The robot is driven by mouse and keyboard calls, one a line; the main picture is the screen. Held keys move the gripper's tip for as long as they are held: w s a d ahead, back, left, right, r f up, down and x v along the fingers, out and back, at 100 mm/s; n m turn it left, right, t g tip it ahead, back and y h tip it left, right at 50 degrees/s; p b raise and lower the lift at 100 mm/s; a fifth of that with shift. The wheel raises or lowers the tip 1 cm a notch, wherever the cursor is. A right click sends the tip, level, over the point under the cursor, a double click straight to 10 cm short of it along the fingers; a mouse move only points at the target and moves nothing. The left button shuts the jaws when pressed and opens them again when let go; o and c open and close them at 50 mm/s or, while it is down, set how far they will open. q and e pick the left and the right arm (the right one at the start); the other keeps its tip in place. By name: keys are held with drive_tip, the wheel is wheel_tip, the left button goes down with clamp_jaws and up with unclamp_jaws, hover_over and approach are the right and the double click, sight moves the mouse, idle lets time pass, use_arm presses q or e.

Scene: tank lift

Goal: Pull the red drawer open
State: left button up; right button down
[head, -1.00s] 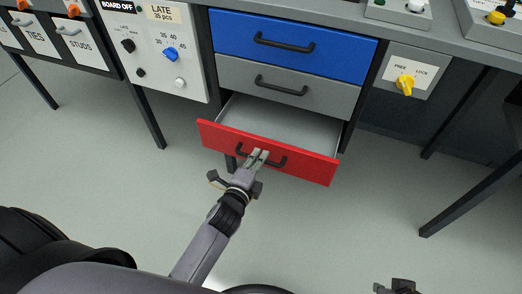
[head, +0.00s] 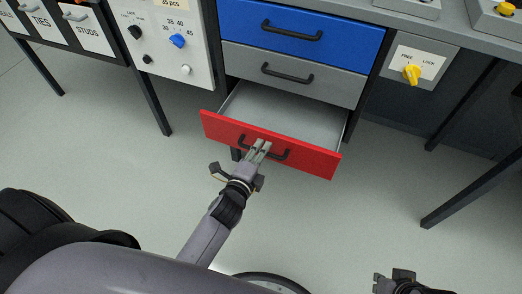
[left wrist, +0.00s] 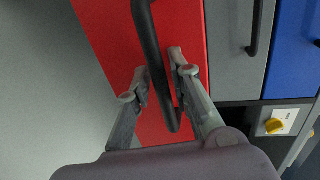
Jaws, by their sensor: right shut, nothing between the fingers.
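The red drawer (head: 270,145) is pulled out below the grey and blue drawers, and its pale, empty inside shows. Its black handle (head: 278,154) is on the front panel. My left gripper (head: 259,147) is at the middle of that handle. In the left wrist view, the handle (left wrist: 150,40) runs between its two fingers (left wrist: 160,70), which are closed about the bar with the red front behind. Whether both pads touch the bar is hard to see. My right gripper (head: 400,277) is shut and empty at the bottom right, partly cut off.
The grey drawer (head: 330,87) and the blue drawer (head: 345,45) above are closed. A panel with a yellow knob (head: 411,75) is to the right. A white control panel (head: 165,65) and labelled bins (head: 92,38) are to the left. Dark table legs (head: 470,190) flank open floor.

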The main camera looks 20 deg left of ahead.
use_arm(q)
drive_tip(key=v, duration=1.2)
idle(0.4)
